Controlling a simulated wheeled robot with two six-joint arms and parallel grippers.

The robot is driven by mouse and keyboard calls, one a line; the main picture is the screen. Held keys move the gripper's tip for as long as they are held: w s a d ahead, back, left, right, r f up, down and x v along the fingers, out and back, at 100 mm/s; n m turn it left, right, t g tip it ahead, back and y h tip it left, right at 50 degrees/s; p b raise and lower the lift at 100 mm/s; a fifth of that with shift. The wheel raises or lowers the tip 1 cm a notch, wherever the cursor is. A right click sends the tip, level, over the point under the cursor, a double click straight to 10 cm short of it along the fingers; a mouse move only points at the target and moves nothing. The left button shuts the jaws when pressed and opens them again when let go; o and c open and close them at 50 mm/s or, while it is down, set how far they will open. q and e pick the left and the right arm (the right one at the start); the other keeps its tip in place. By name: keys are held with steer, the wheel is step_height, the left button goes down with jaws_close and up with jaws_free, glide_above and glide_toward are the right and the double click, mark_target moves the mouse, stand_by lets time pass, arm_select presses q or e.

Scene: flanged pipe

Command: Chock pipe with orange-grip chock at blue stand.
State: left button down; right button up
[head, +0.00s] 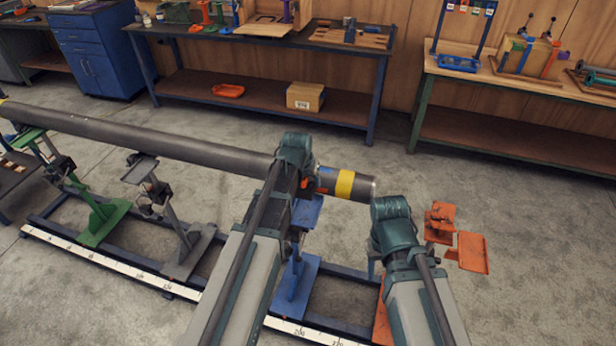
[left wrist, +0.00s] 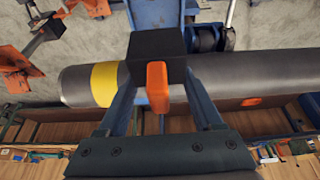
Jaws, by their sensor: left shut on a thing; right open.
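The long grey pipe (head: 180,140) lies across a row of stands, with a yellow band (head: 345,185) near its right end. The blue stand (head: 296,285) is under the pipe near that end, partly behind my left arm. My left gripper (head: 297,180) is at the pipe above this stand, its fingertips hidden in the head view. In the left wrist view it is shut on the chock, a black block (left wrist: 157,48) with an orange grip (left wrist: 157,88), in front of the pipe (left wrist: 250,80) by the blue stand (left wrist: 155,12). Contact cannot be told. My right gripper (head: 385,225) is off the pipe's right end, its fingers mostly hidden.
A green stand (head: 100,220) and a grey stand (head: 185,240) stand further left on the rail with a white scale (head: 100,265). Orange stand parts (head: 470,252) are right of my right gripper. Workbenches (head: 260,95) line the back wall, with open floor before them.

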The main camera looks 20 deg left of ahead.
arm_select(q)
steer(key=shift+f+b, duration=4.3)
steer(key=shift+f, duration=0.1)
steer(key=shift+w, duration=1.4)
jaws_free()
steer(key=shift+s+r+p, duration=0.2)
steer(key=shift+r+p, duration=0.95)
steer(key=shift+r, duration=0.05)
steer(key=shift+s+r+p, duration=0.15)
steer(key=shift+r+p, duration=1)
steer(key=shift+p, duration=0.05)
steer(key=shift+s+r+p, duration=0.2)
steer(key=shift+r+p, duration=0.95)
steer(key=shift+r, duration=0.05)
steer(key=shift+f, duration=0.1)
steer(key=s+d+f+g, duration=0.2)
steer(key=s+g, duration=0.2)
steer(key=s, duration=1.6)
steer(key=s+d+m, duration=0.1)
steer(key=s+d, duration=0.2)
steer(key=d, duration=0.2)
steer(key=s+d+m+g+y, duration=0.1)
steer(key=s+d+m, duration=0.1)
steer(key=d, duration=0.4)
steer(key=shift+s+d+y, duration=0.15)
steer(key=shift+s+y, duration=0.15)
steer(key=shift+s, duration=0.15)
